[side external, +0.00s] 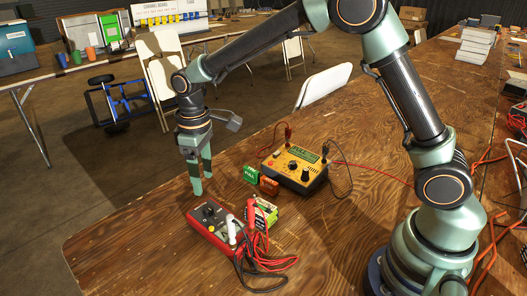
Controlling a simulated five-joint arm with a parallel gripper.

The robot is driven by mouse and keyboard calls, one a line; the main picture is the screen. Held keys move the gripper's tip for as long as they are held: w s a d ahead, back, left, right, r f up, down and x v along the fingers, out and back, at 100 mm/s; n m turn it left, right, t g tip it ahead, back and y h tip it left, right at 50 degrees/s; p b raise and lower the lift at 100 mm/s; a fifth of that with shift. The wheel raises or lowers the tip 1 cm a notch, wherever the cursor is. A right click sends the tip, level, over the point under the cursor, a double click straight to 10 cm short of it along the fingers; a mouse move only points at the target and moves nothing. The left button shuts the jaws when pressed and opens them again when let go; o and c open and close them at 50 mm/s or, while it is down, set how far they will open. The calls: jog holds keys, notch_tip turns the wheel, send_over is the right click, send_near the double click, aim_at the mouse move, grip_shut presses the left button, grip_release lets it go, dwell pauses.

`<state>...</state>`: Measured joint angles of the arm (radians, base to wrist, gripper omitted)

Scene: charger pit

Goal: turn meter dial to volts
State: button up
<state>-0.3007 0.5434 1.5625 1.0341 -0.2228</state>
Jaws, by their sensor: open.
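A yellow meter (295,169) with a dark display, black knobs and probe leads lies on the wooden table near the middle. A red meter (208,229) with a black dial (209,210) lies at the front left of it. Which one the task means, and the dial's setting, I cannot tell at this size. My gripper (202,183) points down above the table, behind and slightly left of the red meter. It is open, with nothing seen between its fingers, and appears apart from both meters.
Beside the red meter are a small box (264,212), red and white clamps (251,217) and a coiled cable (262,268). The front left of the table (125,235) is clear.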

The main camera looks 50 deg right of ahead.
notch_tip(320, 180, up, 4)
jog(key=shift+f, duration=0.1)
dwell(0.4)
